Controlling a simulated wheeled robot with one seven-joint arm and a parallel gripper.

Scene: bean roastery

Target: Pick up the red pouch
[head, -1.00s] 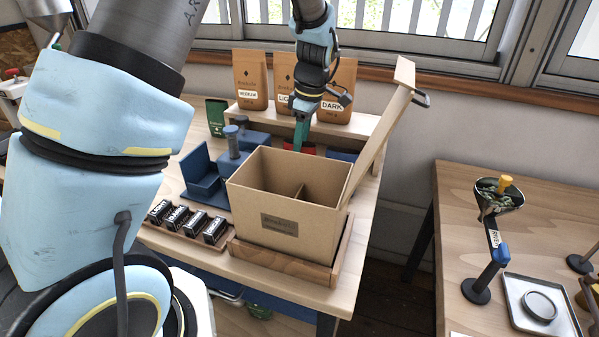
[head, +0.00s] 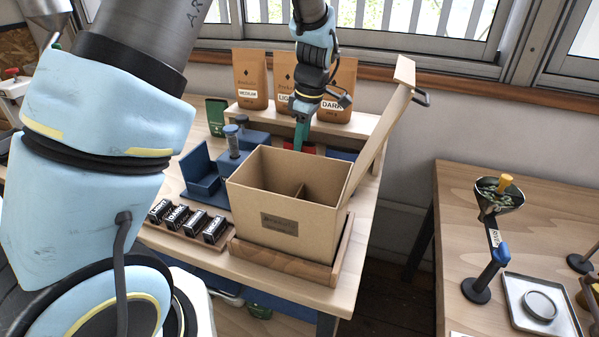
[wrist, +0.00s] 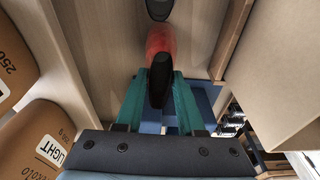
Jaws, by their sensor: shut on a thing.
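The red pouch shows as a small red patch (head: 307,150) behind the carton's back rim in the head view. In the wrist view, its blurred red body (wrist: 160,42) lies at and between the teal fingertips, with a dark oval shape in front of it. My gripper (head: 300,147) points down behind the carton, its teal fingers shut on the pouch. In the wrist view, a finger of my gripper (wrist: 159,82) stands on each side of the pouch. The carton hides the pouch's lower part in the head view, so I cannot tell whether it touches the table.
An open cardboard carton (head: 268,200) with a divider and raised lid (head: 385,130) stands just in front. Brown coffee bags (head: 250,78) stand on a shelf behind. A blue stand (head: 205,180) and several small labelled blocks (head: 178,217) are to the left.

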